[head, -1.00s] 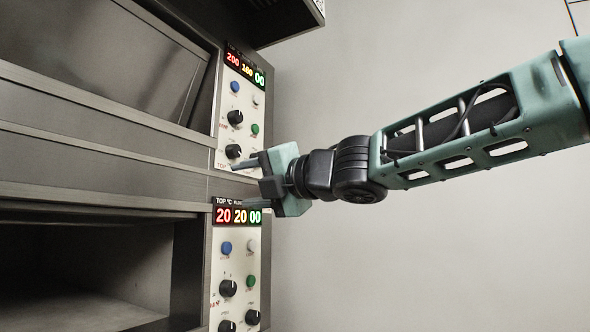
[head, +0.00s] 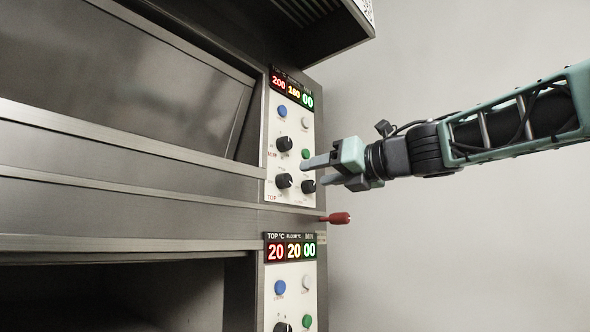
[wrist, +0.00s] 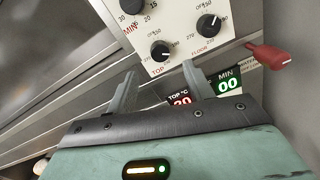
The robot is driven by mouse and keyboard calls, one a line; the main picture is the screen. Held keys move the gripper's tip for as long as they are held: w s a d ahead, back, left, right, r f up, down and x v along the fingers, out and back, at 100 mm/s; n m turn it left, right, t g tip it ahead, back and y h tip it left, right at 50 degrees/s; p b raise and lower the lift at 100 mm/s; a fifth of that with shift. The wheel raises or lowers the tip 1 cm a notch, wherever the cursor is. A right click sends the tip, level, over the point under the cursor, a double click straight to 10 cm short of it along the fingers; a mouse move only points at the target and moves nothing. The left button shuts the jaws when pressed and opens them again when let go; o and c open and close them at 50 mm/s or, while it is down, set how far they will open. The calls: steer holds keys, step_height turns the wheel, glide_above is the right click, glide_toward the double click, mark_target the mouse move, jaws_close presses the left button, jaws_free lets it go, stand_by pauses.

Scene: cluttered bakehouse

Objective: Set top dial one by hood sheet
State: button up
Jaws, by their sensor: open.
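The upper oven panel (head: 272,135) shows 200, 180 and 00 on its display (head: 292,90). Its black top dial (head: 284,181) is at the lower left of the panel, above the red TOP label. In the wrist view this dial (wrist: 160,50) lies just beyond the gap between my fingers. My gripper (head: 313,172) is open and empty, in front of the panel's lower right, with its fingers toward the dials. A pale, speckled sheet (head: 366,9) shows partly at the hood's right end; its writing is too small to read.
The floor dial (head: 308,186) sits close right of the top dial, near my fingers. A red handle (head: 340,218) sticks out below the panel. The lower oven's display (head: 291,251) reads 20, 20 and 00. The wall to the right is clear.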

mark_target(288, 179)
steer(key=p+x, duration=0.2)
steer(key=x, duration=0.5)
steer(key=shift+w+a+p, duration=0.2)
steer(key=shift+a+p, duration=0.1)
steer(key=shift+c, duration=0.3)
steer(key=c, duration=0.9)
